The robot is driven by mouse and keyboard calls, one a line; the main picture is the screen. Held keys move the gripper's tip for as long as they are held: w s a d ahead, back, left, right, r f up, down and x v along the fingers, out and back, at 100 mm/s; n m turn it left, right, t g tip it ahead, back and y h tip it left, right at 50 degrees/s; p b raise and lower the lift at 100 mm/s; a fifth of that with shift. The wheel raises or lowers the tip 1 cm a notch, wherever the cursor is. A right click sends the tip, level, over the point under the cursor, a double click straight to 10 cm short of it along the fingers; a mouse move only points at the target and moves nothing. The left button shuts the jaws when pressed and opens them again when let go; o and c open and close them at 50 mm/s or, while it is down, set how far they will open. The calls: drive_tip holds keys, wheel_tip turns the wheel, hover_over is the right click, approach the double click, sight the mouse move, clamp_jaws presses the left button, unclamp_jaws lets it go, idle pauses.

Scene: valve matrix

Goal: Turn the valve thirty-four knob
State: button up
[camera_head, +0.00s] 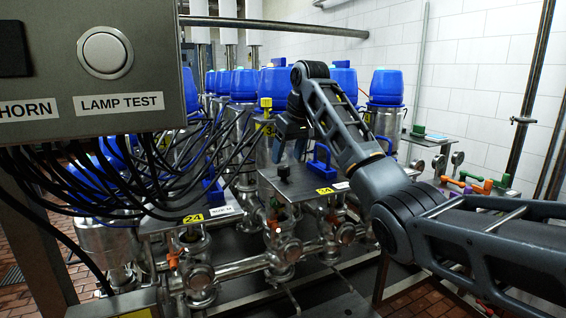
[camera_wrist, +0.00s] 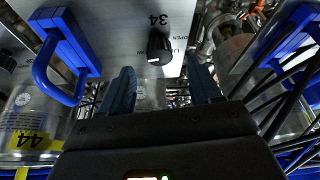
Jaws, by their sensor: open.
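The valve thirty-four knob (camera_wrist: 158,47) is small and black with a pale mark line. It stands on a metal plate (camera_wrist: 110,20) printed with an upside-down "34" and "OPEN". In the wrist view my gripper (camera_wrist: 162,80) is open, with one finger on each side below the knob in the picture. Nothing is between the fingers, and they look apart from the knob. In the head view my gripper (camera_head: 289,150) points down over a plate with a black knob (camera_head: 283,171), just above it. The exact height gap is hard to tell.
A blue handle (camera_wrist: 66,52) rises left of the knob; another blue part (camera_wrist: 285,38) and black cables are at the right. In the head view, a blue handle (camera_head: 320,162) stands right of the fingers. A lamp-test box (camera_head: 105,55) with hanging cables fills the upper left.

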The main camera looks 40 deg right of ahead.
sight(284, 168)
drive_tip(key=shift+p+x, duration=0.35)
drive_tip(key=shift+x, duration=1.8)
drive_tip(key=c, duration=1)
